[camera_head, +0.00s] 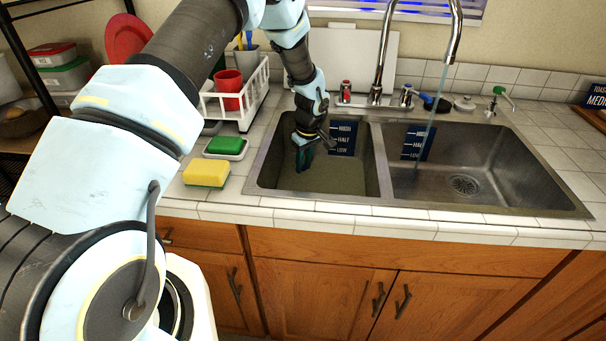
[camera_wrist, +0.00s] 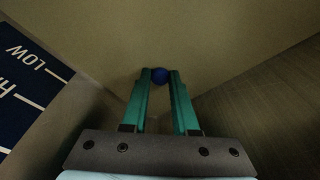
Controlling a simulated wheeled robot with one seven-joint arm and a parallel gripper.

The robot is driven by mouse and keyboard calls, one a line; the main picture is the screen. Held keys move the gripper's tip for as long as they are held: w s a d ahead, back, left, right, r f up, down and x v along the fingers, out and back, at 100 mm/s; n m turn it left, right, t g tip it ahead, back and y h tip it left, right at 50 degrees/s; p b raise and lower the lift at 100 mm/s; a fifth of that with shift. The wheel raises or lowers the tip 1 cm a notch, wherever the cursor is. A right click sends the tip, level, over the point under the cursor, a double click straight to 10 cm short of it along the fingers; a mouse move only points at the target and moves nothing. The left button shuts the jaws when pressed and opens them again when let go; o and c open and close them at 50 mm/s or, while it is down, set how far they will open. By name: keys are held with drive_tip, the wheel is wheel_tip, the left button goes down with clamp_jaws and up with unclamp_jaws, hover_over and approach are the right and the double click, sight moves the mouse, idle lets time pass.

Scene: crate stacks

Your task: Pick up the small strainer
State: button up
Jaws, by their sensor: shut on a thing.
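My gripper (camera_head: 303,160) reaches down into the left sink basin (camera_head: 262,165). In the wrist view, its two green fingers (camera_wrist: 160,82) are shut on a small blue round thing (camera_wrist: 160,74) at their tips. Only this blue knob-like part shows, and I cannot tell whether it belongs to the small strainer. No strainer mesh or rim is visible around it. In the head view the blue thing is hidden or too small to make out.
Basin walls surround my gripper closely. A blue level label (camera_head: 343,138) is on the back wall. The right basin (camera_head: 540,165) has running water from the faucet (camera_head: 385,50). A yellow sponge (camera_head: 206,173), green sponge (camera_head: 224,145) and white rack (camera_head: 245,105) stand left.

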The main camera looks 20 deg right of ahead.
sight(305, 168)
clamp_jaws()
drive_tip(key=shift+r, duration=0.1)
drive_tip(key=shift+r+b, duration=0.65)
drive_tip(key=shift+r, duration=0.15)
drive_tip(key=shift+s+d+r+b, duration=0.15)
drive_tip(key=shift+s+r+b, duration=0.55)
drive_tip(key=s+b, duration=0.1)
drive_tip(key=s, duration=0.4)
drive_tip(key=s+b, duration=0.2)
drive_tip(key=s, duration=0.4)
drive_tip(key=s+d+b, duration=0.1)
drive_tip(key=s+b, duration=0.1)
drive_tip(key=s, duration=0.3)
drive_tip(key=shift+s+d+r, duration=0.1)
drive_tip(key=shift+s+r, duration=0.05)
drive_tip(key=shift+s, duration=0.1)
drive_tip(key=shift+r, duration=0.1)
